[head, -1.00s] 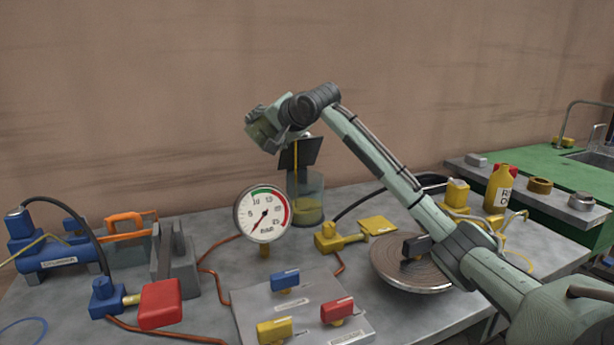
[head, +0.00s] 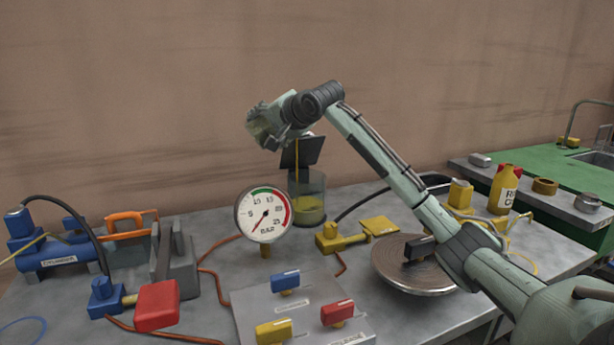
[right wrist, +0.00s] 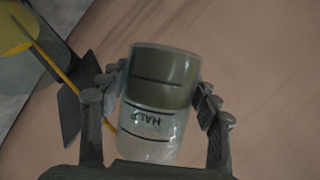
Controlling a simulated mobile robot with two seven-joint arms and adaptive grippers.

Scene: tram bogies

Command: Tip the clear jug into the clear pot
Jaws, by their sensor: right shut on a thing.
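My right gripper (right wrist: 155,110) is shut on the clear jug (right wrist: 155,130), which is marked HALF and holds olive liquid. In the head view the jug (head: 262,127) is tilted high at the back, partly hidden by my wrist. A thin yellow stream falls from it into the clear pot (head: 318,186), which stands upright on the table below. Yellow-green liquid lies in the lower part of the pot. The pot also shows at the upper left of the right wrist view (right wrist: 22,72). My left gripper is out of view.
A round gauge (head: 264,215) stands in front of the pot, with a panel of coloured handles (head: 300,308) nearer. A yellow valve (head: 340,238) and a ridged disc (head: 415,275) lie to the right. Blue and red fittings crowd the left. A dark plate (head: 302,152) hangs above the pot.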

